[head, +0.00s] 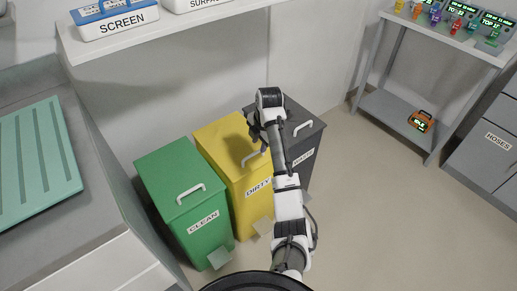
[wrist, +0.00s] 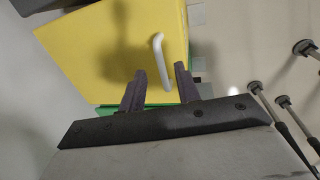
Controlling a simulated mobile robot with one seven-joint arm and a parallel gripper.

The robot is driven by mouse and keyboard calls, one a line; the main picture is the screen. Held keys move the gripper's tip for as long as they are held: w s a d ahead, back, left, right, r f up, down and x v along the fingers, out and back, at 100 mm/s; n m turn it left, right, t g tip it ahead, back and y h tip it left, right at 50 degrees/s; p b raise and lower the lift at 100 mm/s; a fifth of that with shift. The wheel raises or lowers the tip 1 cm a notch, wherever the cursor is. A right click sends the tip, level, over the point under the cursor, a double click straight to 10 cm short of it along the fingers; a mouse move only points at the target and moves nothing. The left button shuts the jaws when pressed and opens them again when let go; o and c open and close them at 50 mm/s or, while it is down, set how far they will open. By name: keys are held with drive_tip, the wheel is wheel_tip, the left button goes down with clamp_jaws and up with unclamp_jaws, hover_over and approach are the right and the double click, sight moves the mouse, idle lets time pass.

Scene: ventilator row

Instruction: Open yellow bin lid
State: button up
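The yellow bin (head: 222,139), labelled DIRTY, stands between a green bin and a dark grey bin, and its lid looks closed. Its white lid handle (head: 251,159) is near the front edge, close to my gripper (head: 257,138), which is over the lid. In the wrist view the yellow lid (wrist: 110,50) fills the upper middle. The white handle (wrist: 162,60) shows just beyond and between the two dark fingertips of my gripper (wrist: 158,84). The fingers are apart with a gap on both sides of the handle. I cannot tell whether the handle is within their depth.
The green bin (head: 170,178), labelled CLEAN, is on the left. The dark grey bin (head: 311,124) is on the right, partly behind my arm. A white shelf (head: 165,33) hangs above. Pedals (head: 220,258) stick out at the bins' front.

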sight(258, 151)
drive_tip(key=shift+w+a+f, duration=0.15)
drive_tip(key=shift+f, duration=0.75)
drive_tip(key=shift+w+a+f, duration=0.1)
drive_tip(key=shift+w+f, duration=0.05)
drive_tip(key=shift+f, duration=0.7)
clamp_jaws()
